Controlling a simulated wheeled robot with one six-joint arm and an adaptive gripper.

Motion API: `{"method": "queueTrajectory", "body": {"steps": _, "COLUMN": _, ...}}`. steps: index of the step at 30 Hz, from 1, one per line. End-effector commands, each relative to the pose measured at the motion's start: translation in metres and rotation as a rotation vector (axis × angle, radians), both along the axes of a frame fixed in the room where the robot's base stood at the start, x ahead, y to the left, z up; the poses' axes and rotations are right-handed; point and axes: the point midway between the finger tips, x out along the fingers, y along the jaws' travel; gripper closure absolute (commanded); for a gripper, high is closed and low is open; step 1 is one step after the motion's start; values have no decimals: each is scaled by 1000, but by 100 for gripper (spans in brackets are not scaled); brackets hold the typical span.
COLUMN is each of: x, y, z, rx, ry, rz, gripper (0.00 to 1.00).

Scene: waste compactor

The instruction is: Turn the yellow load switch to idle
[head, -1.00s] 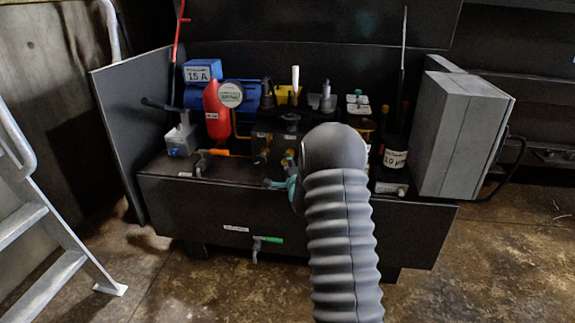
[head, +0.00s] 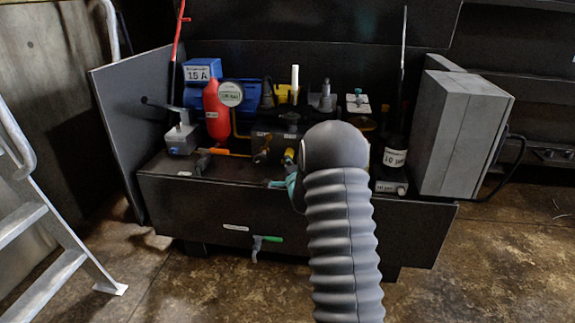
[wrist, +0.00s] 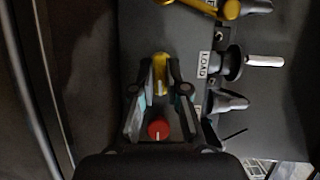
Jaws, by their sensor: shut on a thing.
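The yellow load switch (wrist: 160,68) stands in the upper middle of the wrist view, between the two fingers of my gripper (wrist: 160,89). The fingers are shut on it from both sides, and its lower end shows between the tips. A white label reading LOAD (wrist: 203,65) is on the dark panel to its right. In the head view my rounded grey arm hides most of the gripper (head: 284,184) and the switch. I cannot read the switch's setting.
A red knob (wrist: 158,129) with a white mark sits just below the switch, between the fingers. A black knob with a bright handle (wrist: 262,61) and a yellow lever (wrist: 231,9) are to the right.

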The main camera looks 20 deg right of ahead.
Motion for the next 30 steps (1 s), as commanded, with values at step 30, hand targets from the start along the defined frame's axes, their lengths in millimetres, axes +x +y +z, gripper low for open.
{"method": "queueTrajectory", "body": {"steps": 30, "x": 4, "y": 1, "z": 10, "rx": -725, "ry": 482, "rz": -4, "gripper": 100}}
